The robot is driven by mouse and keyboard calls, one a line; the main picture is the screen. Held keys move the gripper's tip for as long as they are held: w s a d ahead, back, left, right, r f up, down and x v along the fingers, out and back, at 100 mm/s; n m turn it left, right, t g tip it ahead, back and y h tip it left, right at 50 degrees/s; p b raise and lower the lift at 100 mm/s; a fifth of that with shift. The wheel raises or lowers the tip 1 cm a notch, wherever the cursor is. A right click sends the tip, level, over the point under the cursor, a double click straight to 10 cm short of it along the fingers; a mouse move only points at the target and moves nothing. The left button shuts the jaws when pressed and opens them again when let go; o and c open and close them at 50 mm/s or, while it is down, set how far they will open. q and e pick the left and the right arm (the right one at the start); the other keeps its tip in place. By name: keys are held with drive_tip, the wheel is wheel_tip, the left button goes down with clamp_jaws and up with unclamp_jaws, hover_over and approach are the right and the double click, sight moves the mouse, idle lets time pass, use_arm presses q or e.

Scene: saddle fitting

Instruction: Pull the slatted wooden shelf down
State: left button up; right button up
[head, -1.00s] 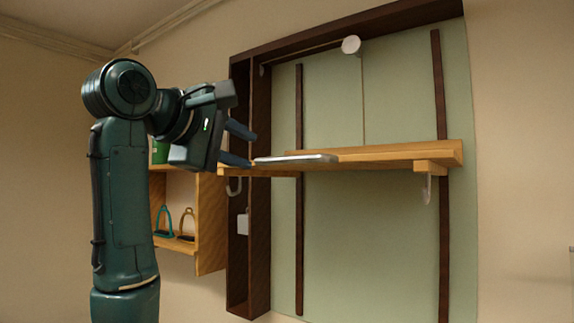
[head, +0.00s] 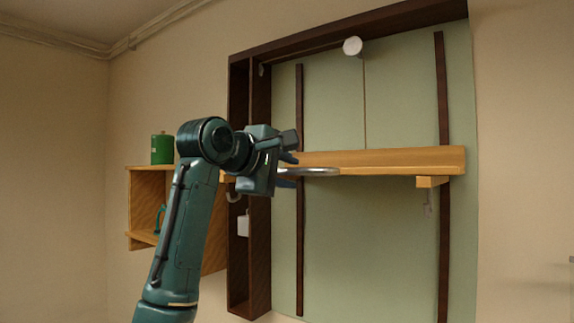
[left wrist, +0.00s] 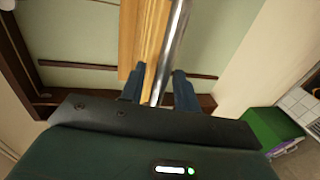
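The wooden shelf (head: 390,160) spans the pale green panel, level, at about mid-height in the head view. A shiny metal bar (head: 318,171) runs along its front; it also shows in the left wrist view (left wrist: 174,45) beside the wood (left wrist: 142,35). My left gripper (head: 292,171) is at the left part of the shelf's front. In the left wrist view its two fingers (left wrist: 158,88) are apart, with the bar between them and a gap to the right finger. Contact at the left finger is unclear. My right gripper is not in view.
Dark vertical rails (head: 442,100) and a dark frame (head: 260,290) border the panel. A white disc (head: 352,46) with a cord hangs above the shelf. A wall box (head: 143,200) with a green canister (head: 162,149) on top is at left.

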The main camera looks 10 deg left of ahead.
use_arm(q)
drive_tip(key=shift+w+d, duration=0.1)
drive_tip(key=shift+w, duration=0.1)
clamp_jaws()
idle(0.5)
